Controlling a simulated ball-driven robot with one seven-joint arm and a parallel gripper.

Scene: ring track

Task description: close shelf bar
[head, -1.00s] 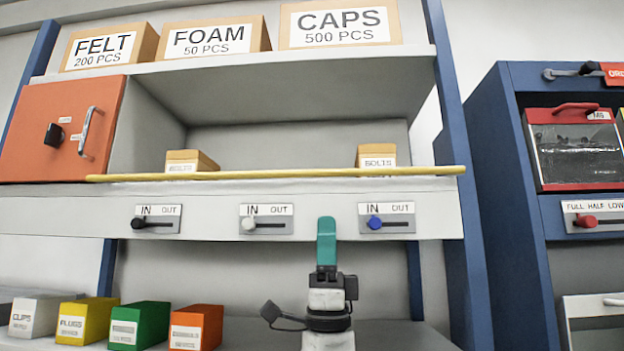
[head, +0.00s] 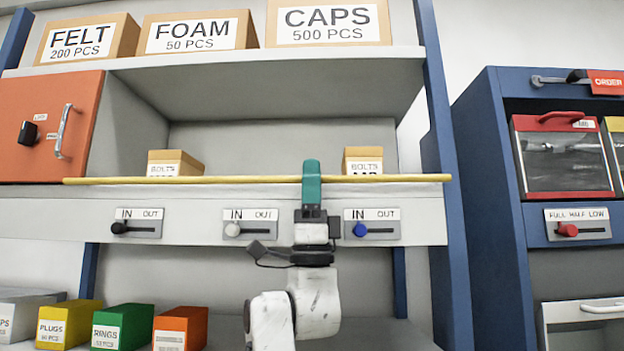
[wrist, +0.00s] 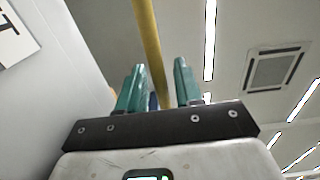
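The shelf bar (head: 250,180) is a long yellow rod lying level across the front of the middle shelf opening, along the shelf's lower edge. My gripper (head: 312,170) has teal fingers and points up. It overlaps the bar right of its middle in the head view. In the wrist view, the two teal fingers (wrist: 158,88) are apart, and the yellow bar (wrist: 149,45) runs through the gap between them with space visible on both sides. I cannot tell whether a finger touches the bar.
Two BOLTS boxes (head: 176,163) (head: 363,160) stand on the shelf behind the bar. Below it are three IN/OUT sliders (head: 120,228) (head: 233,230) (head: 360,230). An orange cabinet door (head: 45,128) is at left. A blue cabinet (head: 487,170) stands at right.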

